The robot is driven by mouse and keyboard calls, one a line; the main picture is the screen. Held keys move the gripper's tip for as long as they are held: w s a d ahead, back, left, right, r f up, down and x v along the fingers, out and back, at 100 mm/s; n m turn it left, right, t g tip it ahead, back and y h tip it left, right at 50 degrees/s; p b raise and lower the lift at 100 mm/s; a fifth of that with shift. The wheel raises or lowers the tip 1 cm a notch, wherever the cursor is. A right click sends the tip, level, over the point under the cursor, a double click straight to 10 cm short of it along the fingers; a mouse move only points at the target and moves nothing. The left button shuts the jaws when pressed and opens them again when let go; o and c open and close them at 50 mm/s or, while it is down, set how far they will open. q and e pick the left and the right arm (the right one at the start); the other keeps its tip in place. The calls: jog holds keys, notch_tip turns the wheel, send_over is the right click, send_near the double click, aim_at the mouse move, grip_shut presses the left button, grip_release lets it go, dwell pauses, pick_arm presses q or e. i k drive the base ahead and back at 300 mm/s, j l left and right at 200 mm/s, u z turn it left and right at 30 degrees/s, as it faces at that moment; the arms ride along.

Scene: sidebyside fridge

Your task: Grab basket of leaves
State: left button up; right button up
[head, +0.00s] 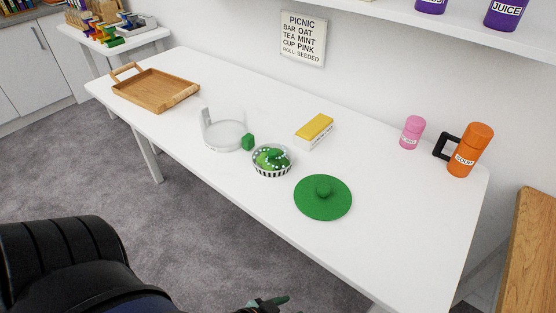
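The basket of leaves (271,173) is a small round basket with black and white striped sides, standing upright near the table's front edge. Green leaves (271,158) fill it. A clear round bowl (226,140) with a green block-like part on its right side stands just behind and left of it. A round green lid (322,206) with a knob lies flat to its right. A teal-green tip of what appears to be my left gripper (270,303) shows at the bottom edge, well below and apart from the basket; its fingers are mostly cut off. My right gripper is out of view.
The white table (410,225) also holds a wooden tray (155,92), a yellow-and-white box (314,131), a pink jar (412,132) and an orange soup flask (470,150). A shelf with juice jars (505,12) overhangs at the upper right. The table's front right is clear.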

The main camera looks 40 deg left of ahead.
aim_at(271, 156)
jog(key=l+u, duration=0.1)
jog(key=u, duration=0.25)
jog(key=l+u, duration=0.1)
jog(key=u, duration=0.25)
jog(key=k+l+u, duration=0.1)
jog(key=u, duration=0.3)
